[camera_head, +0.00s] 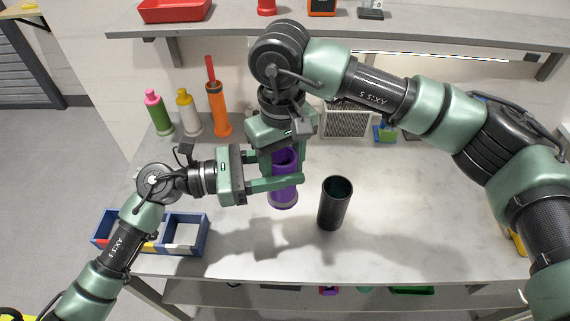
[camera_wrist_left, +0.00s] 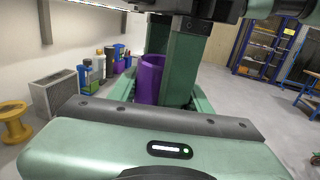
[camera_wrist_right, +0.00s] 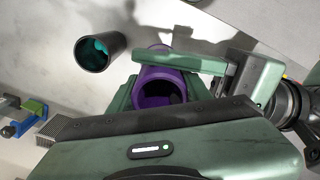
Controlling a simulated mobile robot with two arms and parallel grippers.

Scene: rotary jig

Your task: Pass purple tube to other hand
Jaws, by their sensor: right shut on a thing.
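The purple tube (camera_head: 285,193) is upright and hollow above the middle of the table. My right gripper (camera_head: 286,158) comes down from above and is shut on it. My left gripper (camera_head: 288,170) reaches in from the left, open, with one finger crossing in front of the tube. In the left wrist view the tube (camera_wrist_left: 150,78) stands between the left fingers, beside the right gripper's upright finger. In the right wrist view the tube's open end (camera_wrist_right: 158,92) faces the camera, and a left finger (camera_wrist_right: 180,61) lies alongside it. Contact with the left fingers is unclear.
A black tube (camera_head: 335,204) stands close on the right. A blue divided box (camera_head: 204,237) sits at the table's front left. A grey mesh-front box (camera_head: 346,120) is behind.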

